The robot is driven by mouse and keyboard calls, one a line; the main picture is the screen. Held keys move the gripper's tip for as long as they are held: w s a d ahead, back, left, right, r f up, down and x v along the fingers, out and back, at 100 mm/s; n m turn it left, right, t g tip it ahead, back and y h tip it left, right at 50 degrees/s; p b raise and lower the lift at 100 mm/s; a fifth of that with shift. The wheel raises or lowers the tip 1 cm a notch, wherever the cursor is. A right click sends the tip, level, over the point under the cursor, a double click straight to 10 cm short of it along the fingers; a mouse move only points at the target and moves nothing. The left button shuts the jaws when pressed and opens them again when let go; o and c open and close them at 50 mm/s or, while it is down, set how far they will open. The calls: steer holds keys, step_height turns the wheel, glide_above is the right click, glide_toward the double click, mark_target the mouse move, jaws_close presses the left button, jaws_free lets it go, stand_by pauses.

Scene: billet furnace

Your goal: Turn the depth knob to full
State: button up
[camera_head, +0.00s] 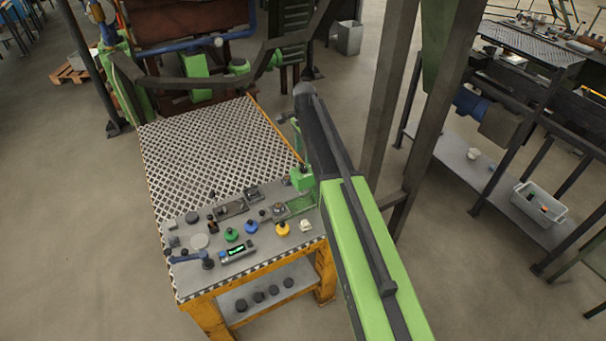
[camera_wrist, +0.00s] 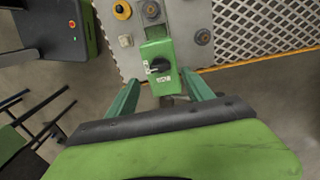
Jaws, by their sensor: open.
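A green box (camera_wrist: 158,52) with a small black knob (camera_wrist: 157,66) on its face sits at the panel edge in the wrist view. A white pale label lies just below the knob; its text is too small to read. My gripper (camera_wrist: 162,77) is open, with one green finger on each side of the box's lower part and a gap to it visible on both sides. In the head view the green box (camera_head: 302,179) stands at the right edge of the control panel (camera_head: 262,252), partly beside my arm. I cannot tell which way the knob points for certain.
The panel carries a green button (camera_head: 231,234), a blue button (camera_head: 251,227), a yellow button (camera_head: 283,229) and a lit display (camera_head: 237,249). A white mesh top (camera_head: 205,150) lies behind them. A dark post (camera_head: 388,90) stands right of my arm.

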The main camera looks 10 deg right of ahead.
mark_target(304, 166)
step_height(304, 166, down, 6)
steer(key=b, duration=0.4)
steer(key=shift+f+b, duration=0.1)
steer(key=shift+b, duration=0.2)
jaws_close()
